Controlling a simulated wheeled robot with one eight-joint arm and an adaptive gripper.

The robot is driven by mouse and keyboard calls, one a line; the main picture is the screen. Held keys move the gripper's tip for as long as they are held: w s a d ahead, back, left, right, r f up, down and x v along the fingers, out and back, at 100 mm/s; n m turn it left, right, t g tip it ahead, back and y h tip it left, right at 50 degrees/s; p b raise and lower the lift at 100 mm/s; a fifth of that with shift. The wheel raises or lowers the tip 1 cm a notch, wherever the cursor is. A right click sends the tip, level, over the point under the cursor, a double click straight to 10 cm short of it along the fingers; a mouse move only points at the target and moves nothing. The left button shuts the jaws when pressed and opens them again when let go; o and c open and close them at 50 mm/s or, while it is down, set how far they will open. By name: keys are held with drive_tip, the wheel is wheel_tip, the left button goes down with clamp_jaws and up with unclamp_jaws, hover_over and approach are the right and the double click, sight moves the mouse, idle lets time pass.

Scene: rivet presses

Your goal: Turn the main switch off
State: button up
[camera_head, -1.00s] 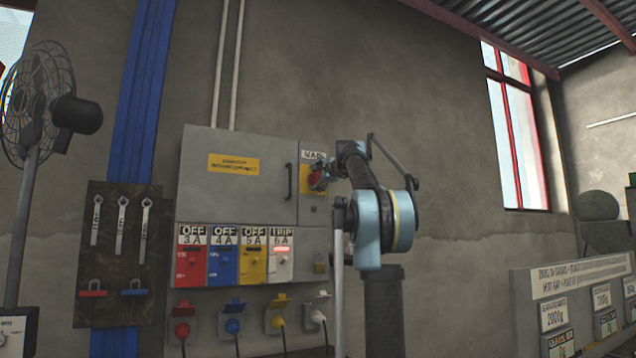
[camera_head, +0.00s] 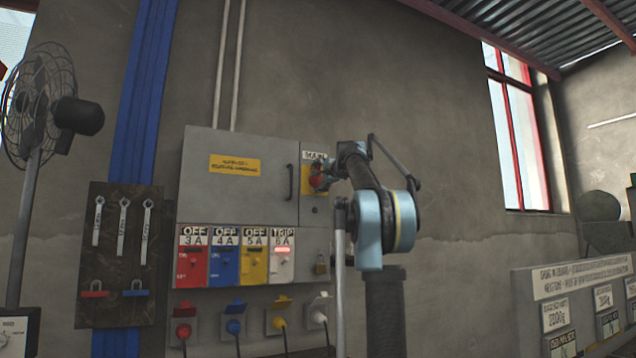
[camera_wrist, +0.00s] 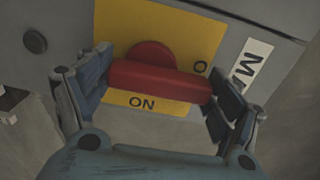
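The main switch is a red handle (camera_wrist: 160,80) on a yellow plate (camera_wrist: 190,30) in the wrist view. It lies crosswise in that picture, with ON printed below it and an O by its right end. In the head view the switch (camera_head: 316,176) is small and partly hidden by my gripper, under the MAIN label (camera_head: 314,155). My gripper (camera_wrist: 160,88) has one finger at each end of the handle, and the pads seem to touch it. The rest of the plate lettering is hidden.
The grey cabinet (camera_head: 225,185) carries red, blue, yellow and white breakers, three marked OFF and the white one TRIP. Plugs sit below it. A tool board (camera_head: 120,250) and a fan (camera_head: 45,110) stand left.

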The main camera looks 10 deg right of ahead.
drive_tip(key=shift+o, duration=1.4)
drive_tip(key=shift+a+f, duration=0.1)
drive_tip(key=shift+f, duration=0.05)
drive_tip(key=shift+s+d, duration=0.25)
drive_tip(key=shift+s, duration=0.25)
drive_tip(key=v, duration=1)
drive_tip(key=shift+s, duration=0.35)
